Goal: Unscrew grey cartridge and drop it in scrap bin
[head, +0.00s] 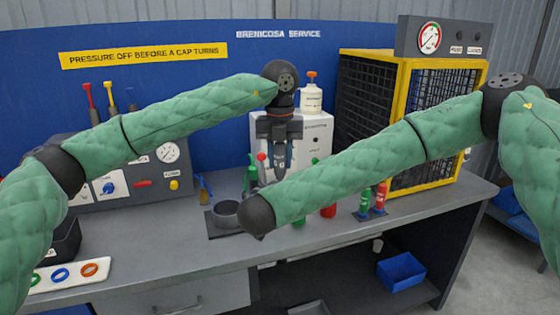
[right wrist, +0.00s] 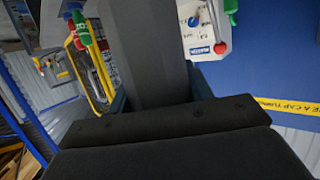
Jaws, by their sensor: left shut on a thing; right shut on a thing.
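My left gripper (head: 281,165) is shut on a small dark grey-blue thing, pointing down in front of the white box (head: 315,130); whether this is the grey cartridge is unclear. My right gripper (right wrist: 160,115) fills much of the right wrist view as dark parts. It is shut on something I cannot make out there. In the head view it is hidden behind my right forearm. No other grey cartridge can be picked out. A blue bin (head: 401,271) sits low at the right under the bench; no label shows that it is the scrap bin.
A round grey cup (head: 226,213) stands on the bench (head: 170,252). Small red (head: 381,195) and green (head: 364,203) cylinders stand at the right, before a yellow-framed cage (head: 400,110). A gauge panel (head: 125,175) is at the left.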

